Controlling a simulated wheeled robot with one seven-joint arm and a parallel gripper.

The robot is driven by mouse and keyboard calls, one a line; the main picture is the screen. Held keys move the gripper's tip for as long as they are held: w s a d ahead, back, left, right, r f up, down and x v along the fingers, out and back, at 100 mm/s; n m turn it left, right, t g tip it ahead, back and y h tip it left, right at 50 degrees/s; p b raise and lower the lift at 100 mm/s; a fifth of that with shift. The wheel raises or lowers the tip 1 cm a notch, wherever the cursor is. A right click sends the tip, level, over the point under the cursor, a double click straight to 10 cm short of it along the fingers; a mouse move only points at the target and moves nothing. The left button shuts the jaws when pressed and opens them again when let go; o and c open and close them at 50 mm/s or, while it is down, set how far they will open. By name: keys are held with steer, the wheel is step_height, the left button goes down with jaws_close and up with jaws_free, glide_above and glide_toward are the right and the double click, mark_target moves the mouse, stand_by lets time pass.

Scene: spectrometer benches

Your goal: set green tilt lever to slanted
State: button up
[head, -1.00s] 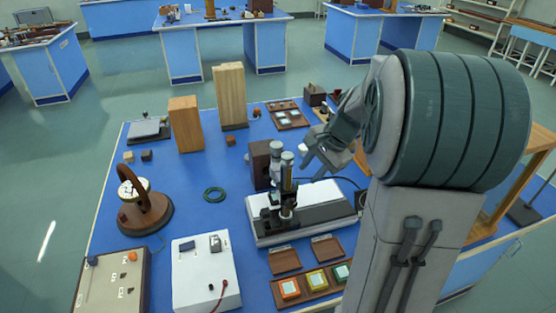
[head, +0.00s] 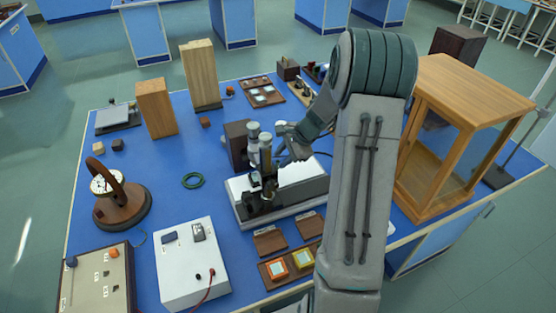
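I cannot make out a green tilt lever in the head view; it may be hidden behind my arm or too small to tell. My gripper (head: 288,152) is beside the upper right of the microscope-like instrument (head: 262,160), which has two silver-topped upright tubes on a white and grey base. The gripper is small and partly merges with the instrument, so I cannot tell whether it touches it or how its fingers stand. My arm covers the table to the right of the instrument.
A tray with orange and yellow squares (head: 290,263) lies in front. A white box (head: 190,270) and a beige control box (head: 95,285) stand front left. A glazed wooden case (head: 460,90) stands right; wooden blocks (head: 155,107) stand behind.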

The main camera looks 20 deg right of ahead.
mark_target(278, 162)
steer(key=shift+x, duration=1.7)
jaws_close()
steer(key=shift+f, duration=0.15)
